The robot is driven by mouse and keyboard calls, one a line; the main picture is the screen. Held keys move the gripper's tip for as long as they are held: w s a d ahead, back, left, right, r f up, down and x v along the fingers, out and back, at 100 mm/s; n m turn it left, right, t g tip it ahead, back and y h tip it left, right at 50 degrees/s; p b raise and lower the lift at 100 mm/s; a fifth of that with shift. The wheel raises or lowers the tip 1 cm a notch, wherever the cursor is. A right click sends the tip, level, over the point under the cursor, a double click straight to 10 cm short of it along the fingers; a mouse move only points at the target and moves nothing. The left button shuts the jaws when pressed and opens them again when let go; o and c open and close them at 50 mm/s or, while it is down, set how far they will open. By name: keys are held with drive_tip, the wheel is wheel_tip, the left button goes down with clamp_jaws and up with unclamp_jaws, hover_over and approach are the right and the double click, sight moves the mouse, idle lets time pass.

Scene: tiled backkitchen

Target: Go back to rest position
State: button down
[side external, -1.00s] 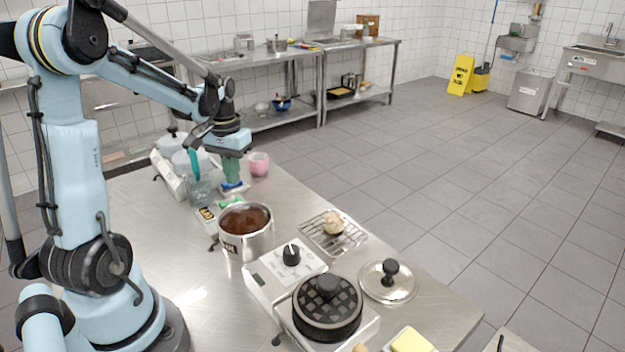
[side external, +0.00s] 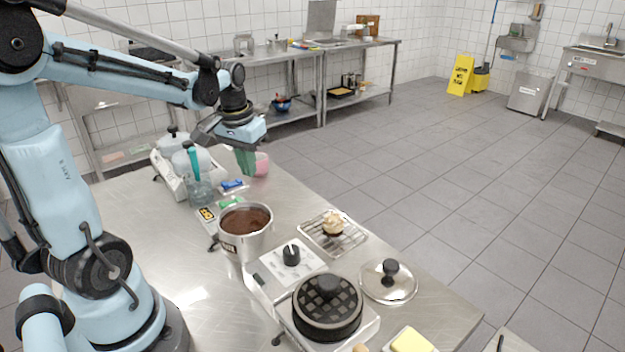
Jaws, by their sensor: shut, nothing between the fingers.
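My gripper (side external: 246,162) hangs above the far part of the steel table (side external: 165,235), with its green fingers pointing down. It is shut and holds nothing. A pink cup (side external: 262,165) stands just behind and right of the fingertips, partly hidden by them. A small blue item (side external: 233,185) lies on the table below and left of the fingers, apart from them.
A pot of brown liquid (side external: 246,222), a wire rack with a topped cupcake (side external: 333,224), a waffle iron (side external: 327,305), a lid (side external: 388,281) and a jar with a teal-handled tool (side external: 199,188) crowd the table. Its left middle is bare.

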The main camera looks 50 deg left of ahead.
drive_tip(key=s+d+m+t, duration=0.1)
drive_tip(key=d+m+t, duration=0.1)
drive_tip(key=d, duration=0.6)
drive_tip(key=s+d+r+m+t, duration=0.1)
drive_tip(key=d+m+t, duration=0.1)
drive_tip(key=d, duration=0.7)
drive_tip(key=shift+s+r+m+t+h, duration=0.2)
drive_tip(key=shift+s+m+t+h, duration=0.15)
drive_tip(key=shift+t, duration=0.45)
drive_tip(key=shift+w+d, duration=0.1)
